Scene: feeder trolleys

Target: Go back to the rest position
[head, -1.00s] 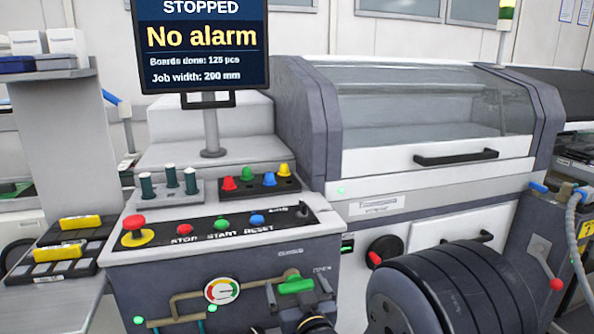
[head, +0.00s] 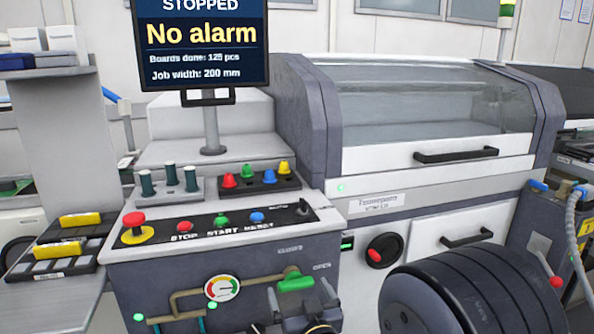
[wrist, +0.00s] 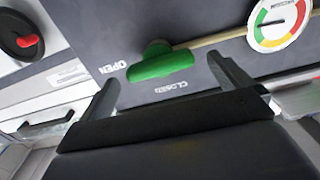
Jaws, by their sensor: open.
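The green valve handle (head: 296,281) is on the front of the grey machine console, at the right end of a brass pipe. It also shows in the wrist view (wrist: 160,66), lying roughly in line with the pipe, with OPEN printed to its left and CLOSED below it. My gripper (head: 300,292) is just in front of and below the handle in the head view. In the wrist view my gripper (wrist: 163,74) has its two fingers wide apart, one on each side of the handle, with nothing held. The handle appears apart from both fingers.
A pressure gauge (head: 222,288) sits left of the handle. Above are the console's buttons and a red emergency stop (head: 134,220). A red knob (head: 375,255) and a drawer handle (head: 467,238) are on the front to the right. My dark arm fills the lower right.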

